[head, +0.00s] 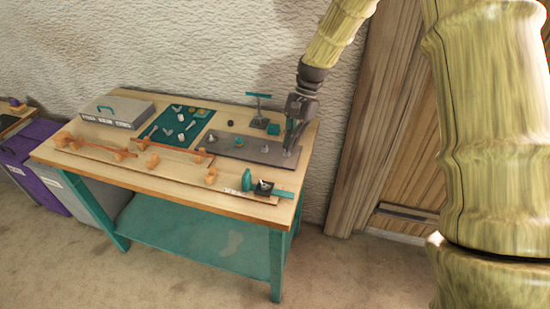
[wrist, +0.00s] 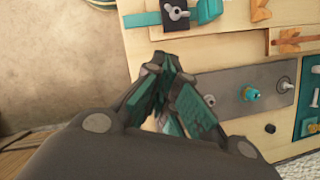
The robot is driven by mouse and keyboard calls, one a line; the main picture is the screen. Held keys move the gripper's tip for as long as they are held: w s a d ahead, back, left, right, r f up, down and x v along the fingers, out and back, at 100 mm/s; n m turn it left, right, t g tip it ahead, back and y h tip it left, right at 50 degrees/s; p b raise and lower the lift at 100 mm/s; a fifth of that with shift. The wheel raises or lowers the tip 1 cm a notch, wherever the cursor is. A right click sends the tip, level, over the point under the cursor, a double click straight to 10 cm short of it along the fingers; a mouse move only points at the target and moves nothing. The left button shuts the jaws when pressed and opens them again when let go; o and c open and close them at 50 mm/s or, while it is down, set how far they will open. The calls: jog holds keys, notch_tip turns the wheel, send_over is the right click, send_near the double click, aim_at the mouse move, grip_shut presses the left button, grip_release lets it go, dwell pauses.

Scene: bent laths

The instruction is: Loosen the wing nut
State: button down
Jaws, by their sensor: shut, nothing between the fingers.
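A small grey winged piece, which looks like the wing nut (wrist: 176,13), sits on a black block at the top of the wrist view. In the head view the black block (head: 263,187) is at the table's front right corner, and the piece on it is too small to make out. My gripper (wrist: 163,62) is shut and empty. In the head view my gripper (head: 289,150) points down at the right end of the grey plate (head: 233,147), apart from the black block. I cannot tell whether its tips touch the plate.
A teal upright piece (head: 246,180) stands beside the black block. Bent laths with orange clamps (head: 120,155) fill the table's front left.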

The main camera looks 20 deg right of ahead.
aim_at(273, 186)
jog(key=p+x, duration=0.3)
jog(key=x, duration=0.6)
jog(key=shift+s+f, duration=0.25)
jog(key=a+p, duration=0.1)
jog(key=s+a, duration=0.1)
jog(key=shift+s+a+p, duration=0.2)
jog(key=shift+a+p, duration=0.1)
jog(key=shift+p, duration=0.1)
jog(key=shift+s+a, duration=0.25)
jog(key=shift+a, duration=0.15)
jog(key=shift+f, duration=0.1)
jog(key=shift+a, duration=0.1)
jog(key=shift+s+m, duration=0.15)
jog(key=shift+m, duration=0.25)
